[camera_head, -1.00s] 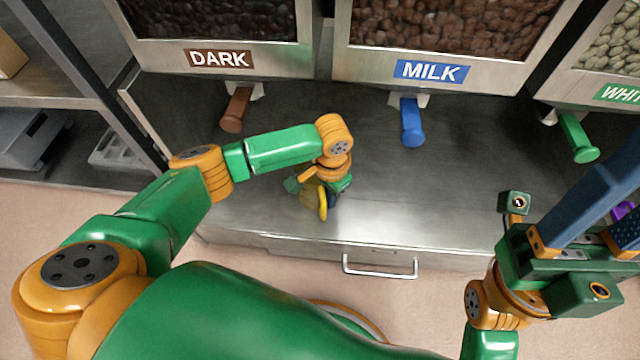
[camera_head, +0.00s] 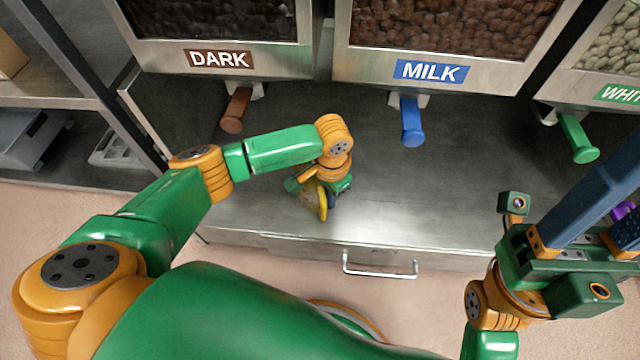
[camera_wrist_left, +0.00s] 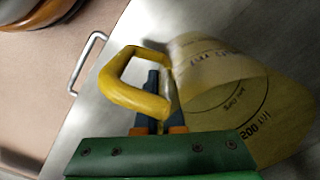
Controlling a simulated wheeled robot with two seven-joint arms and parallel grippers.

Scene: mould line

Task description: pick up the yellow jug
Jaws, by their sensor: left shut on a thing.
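The yellow jug shows in the left wrist view (camera_wrist_left: 215,75) as a clear body with printed measuring marks and a solid yellow handle (camera_wrist_left: 135,85). In the head view only part of the jug (camera_head: 318,200) shows, below my left wrist near the counter's front edge. My left gripper (camera_wrist_left: 160,95) is shut on the jug's handle, its dark fingers partly hidden by the handle. The jug looks tilted; I cannot tell whether it touches the counter. My right gripper (camera_head: 600,215) is at the right of the head view, with its fingertips not clearly shown.
The steel counter (camera_head: 440,190) is mostly clear. Above its back hang a brown lever (camera_head: 236,110), a blue lever (camera_head: 411,122) and a green lever (camera_head: 578,138) under the chocolate bins. A drawer handle (camera_head: 380,272) sticks out at the front. A shelf rack stands left.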

